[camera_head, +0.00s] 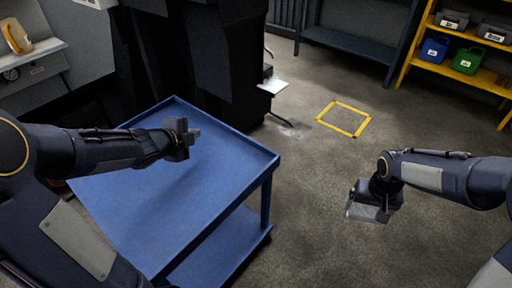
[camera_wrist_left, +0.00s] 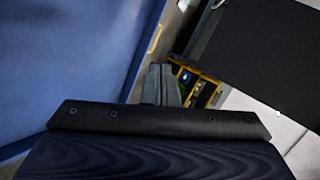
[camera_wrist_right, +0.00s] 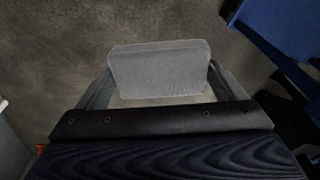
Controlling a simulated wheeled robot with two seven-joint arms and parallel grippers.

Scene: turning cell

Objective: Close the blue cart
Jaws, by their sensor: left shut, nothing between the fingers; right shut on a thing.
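The blue cart (camera_head: 222,172) stands left of centre in the head view, with an empty, rimmed top tray and a lower shelf (camera_head: 225,250). No drawer, door or lid shows on its visible sides. Its blue surface fills the left of the left wrist view (camera_wrist_left: 65,50), and blue also shows at the upper right of the right wrist view (camera_wrist_right: 285,28). My left gripper (camera_head: 191,138) is shut and empty above the cart's top; its closed fingers show in the left wrist view (camera_wrist_left: 162,84). My right gripper (camera_head: 370,208) is shut on a pale grey, see-through-looking block (camera_wrist_right: 160,68), over the floor right of the cart.
A yellow floor square (camera_head: 343,118) lies behind on clear concrete. A yellow shelf (camera_head: 470,72) with a blue bin (camera_head: 434,50) and a green bin (camera_head: 467,60) stands at the back right. A dark machine (camera_head: 215,60) stands just behind the cart. Floor between cart and right arm is free.

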